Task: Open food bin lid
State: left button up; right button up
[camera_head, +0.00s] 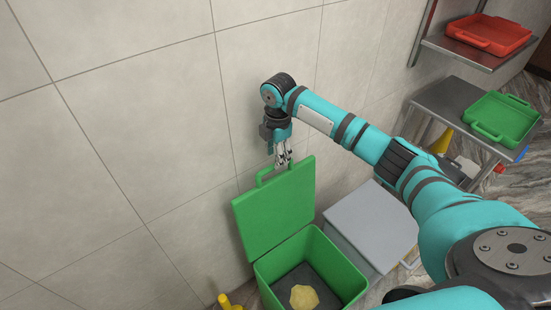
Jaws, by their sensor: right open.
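The green food bin (345,271) stands on the floor against the tiled wall. Its green lid (277,213) is raised and tilted back towards the wall, with a loop handle at its top edge. The inside of the bin shows a dark bottom and a pale yellow lump. My right gripper (283,161) points down at the lid's handle, close above or around it. Its fingers are open; whether they touch the handle I cannot tell. My left gripper is not in view.
A grey-lidded bin (370,222) stands right of the green bin. A metal table with a green tray (502,117) and a shelf with a red tray (489,34) are at the right. A yellow object (228,302) lies left of the bin. The left wall is bare.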

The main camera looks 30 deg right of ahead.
jog(key=shift+f, duration=1.8)
jog(key=shift+r, duration=0.1)
grip_shut()
